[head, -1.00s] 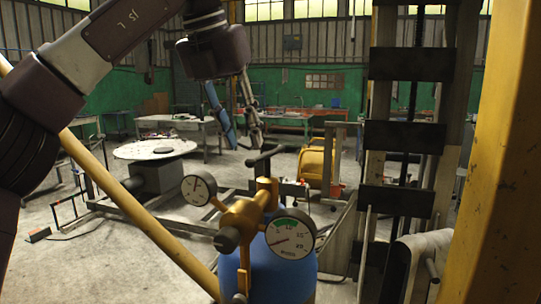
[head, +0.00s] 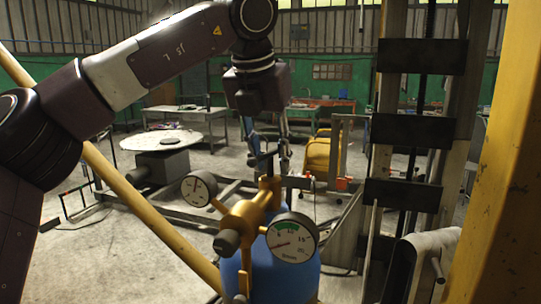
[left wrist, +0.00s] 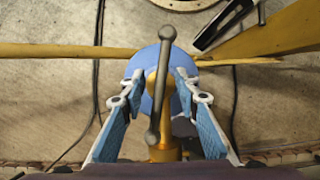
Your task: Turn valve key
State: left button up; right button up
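The valve key (head: 269,165) is a dark bar with knobbed ends, on top of the brass valve (head: 243,220) of a blue gas cylinder (head: 270,277). In the left wrist view the key (left wrist: 159,85) runs nearly lengthwise between the two blue-padded fingers, over the brass valve (left wrist: 162,148) and blue cylinder top (left wrist: 146,100). My left gripper (head: 270,152) points down at the key from above and behind. Its fingers (left wrist: 158,80) are spread, with gaps on both sides of the bar. Contact is not visible. My right gripper is out of view.
Two round gauges, left (head: 199,188) and right (head: 292,238), flank the valve. A yellow diagonal pole (head: 150,220) passes left of the cylinder, and a thick yellow post (head: 500,180) stands at right. A round table (head: 161,139) and yellow cart (head: 318,155) stand behind.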

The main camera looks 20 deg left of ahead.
pick_arm(q)
grip_shut()
jog(key=shift+f+n+b, duration=0.1)
jog(key=shift+n+b, duration=0.35)
jog(key=shift+n, duration=0.15)
jog(key=shift+n+y, duration=0.5)
jog(key=shift+n, duration=0.2)
grip_release()
jog(key=v, duration=1.2)
jog(key=shift+a, duration=0.1)
